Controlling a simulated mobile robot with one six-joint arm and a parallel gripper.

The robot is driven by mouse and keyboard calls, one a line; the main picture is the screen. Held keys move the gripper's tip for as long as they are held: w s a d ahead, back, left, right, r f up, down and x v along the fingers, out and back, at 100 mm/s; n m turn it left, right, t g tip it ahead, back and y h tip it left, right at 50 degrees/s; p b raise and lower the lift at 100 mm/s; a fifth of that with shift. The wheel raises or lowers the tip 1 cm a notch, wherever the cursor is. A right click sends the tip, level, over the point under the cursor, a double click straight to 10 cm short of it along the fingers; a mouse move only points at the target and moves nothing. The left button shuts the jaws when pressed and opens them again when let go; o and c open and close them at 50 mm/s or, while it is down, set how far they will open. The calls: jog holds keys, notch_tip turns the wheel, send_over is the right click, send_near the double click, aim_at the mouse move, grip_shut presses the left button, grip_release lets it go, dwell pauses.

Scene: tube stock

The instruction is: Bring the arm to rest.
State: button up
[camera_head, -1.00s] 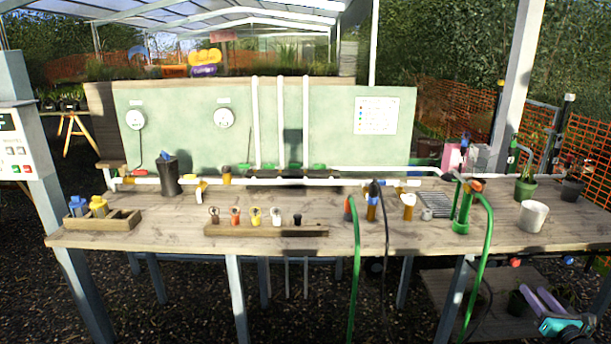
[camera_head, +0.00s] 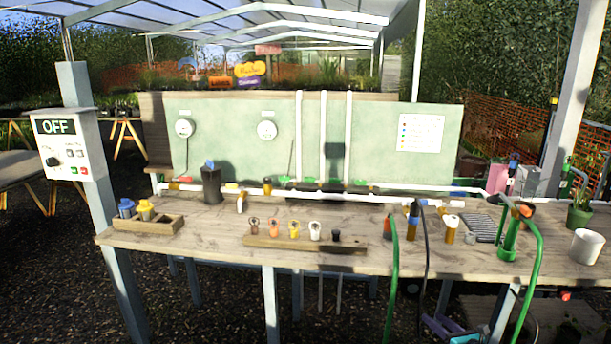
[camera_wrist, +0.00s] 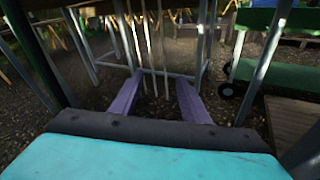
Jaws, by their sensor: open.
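My gripper (camera_wrist: 158,98) shows in the wrist view as two purple fingers set well apart, with nothing between them. Beyond them are grey bench legs, white pipes and dark gravel. In the head view my gripper (camera_head: 442,326) is at the bottom edge, right of centre, lower in the picture than the wooden workbench (camera_head: 210,235). Its purple fingers and part of its teal body show; the rest is cut off by the frame. A green hose and a dark cable hang near it.
The bench holds a wooden rack (camera_head: 262,242) of coloured fittings, a green stand (camera_head: 514,236), a white cup (camera_head: 587,246) and a black container (camera_head: 211,186). A control box (camera_head: 67,144) reading OFF is at left. A wheeled green cart (camera_wrist: 258,70) shows in the wrist view.

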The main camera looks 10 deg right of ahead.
jog(key=w+a+f+n+g+y, duration=0.1)
jog(key=a+f+n+g+y, duration=0.15)
jog(key=a, duration=0.55)
jog(key=w+a+f+n+g+y, duration=0.1)
jog(key=a+f, duration=0.3)
jog(key=a, duration=0.4)
jog(key=s+a+f+n+g+y, duration=0.1)
jog(key=s+a+f+n+g, duration=0.3)
jog(key=a, duration=0.6)
jog(key=s+a+f+n+g+y, duration=0.1)
jog(key=s+a+f+n+g, duration=0.3)
jog(key=a, duration=0.6)
jog(key=s+a+f+n+g+y, duration=0.1)
jog(key=s+a+f+n, duration=0.2)
jog(key=s+a+f, duration=0.5)
jog(key=s+a+f+n+g+h+p, duration=0.1)
jog(key=s+a+f+n+g+h, duration=0.15)
jog(key=s+a+n, duration=0.4)
jog(key=s+a+f+n+g+h, duration=0.1)
jog(key=s+f+n+g, duration=0.25)
jog(key=s, duration=0.65)
jog(key=s+d+r+n+g+h, duration=0.1)
jog(key=s+d+n+g+h, duration=0.2)
jog(key=s+d+n+h, duration=0.2)
jog(key=s+d+n, duration=0.3)
jog(key=d+n, duration=0.2)
jog(key=n, duration=0.2)
jog(key=shift+s+d+h, duration=0.2)
jog(key=shift+d+h, duration=0.05)
jog(key=shift+h, duration=0.15)
